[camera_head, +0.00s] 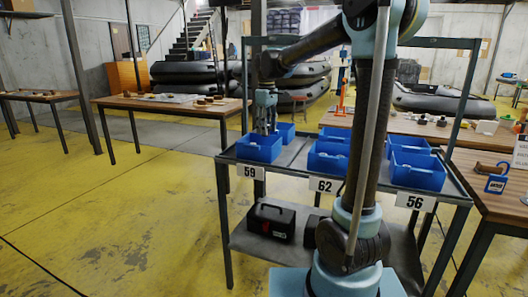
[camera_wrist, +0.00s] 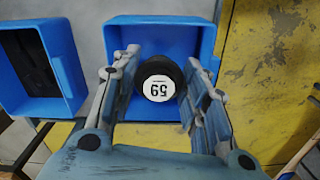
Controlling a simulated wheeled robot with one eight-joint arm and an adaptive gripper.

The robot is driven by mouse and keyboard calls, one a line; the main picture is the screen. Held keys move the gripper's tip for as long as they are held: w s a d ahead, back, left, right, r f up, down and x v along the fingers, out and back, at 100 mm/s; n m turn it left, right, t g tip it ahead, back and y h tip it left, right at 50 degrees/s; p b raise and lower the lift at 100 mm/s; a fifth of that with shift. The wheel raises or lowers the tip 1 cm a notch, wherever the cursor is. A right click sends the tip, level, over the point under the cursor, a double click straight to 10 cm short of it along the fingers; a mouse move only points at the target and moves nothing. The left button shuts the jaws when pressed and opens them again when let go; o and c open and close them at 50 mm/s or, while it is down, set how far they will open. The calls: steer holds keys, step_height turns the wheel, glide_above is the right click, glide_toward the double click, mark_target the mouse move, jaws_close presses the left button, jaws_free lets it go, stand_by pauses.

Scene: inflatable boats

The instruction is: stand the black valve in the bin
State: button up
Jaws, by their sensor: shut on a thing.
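The black valve (camera_wrist: 172,66) shows in the wrist view as a dark round body with a white end label reading 59, upside down in the picture. My gripper (camera_wrist: 161,62) is shut on it, with one finger on each side. In the wrist view the valve is over or inside a blue bin (camera_wrist: 160,28); I cannot tell whether it touches the floor. In the head view my gripper (camera_head: 265,128) points down with its fingertips in the blue bin (camera_head: 258,153) above the tag 59 (camera_head: 250,172). The valve is hidden there.
A blue bin behind (camera_head: 285,131) stands close by. More blue bins stand above tags 62 (camera_head: 326,185) and 56 (camera_head: 415,202) on the same rack (camera_head: 290,172). A black toolbox (camera_head: 271,221) sits on the lower shelf. A wooden table (camera_head: 170,106) stands at left.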

steer(key=f, duration=0.4)
steer(key=shift+w+d+f, duration=0.1)
steer(key=shift+d+f, duration=0.1)
steer(key=shift+f, duration=2.25)
steer(key=o, duration=1.1)
steer(key=shift+c, duration=0.2)
steer(key=shift+r, duration=0.1)
step_height(320, 180, up, 12)
steer(key=shift+f, duration=0.1)
steer(key=shift+s, duration=0.2)
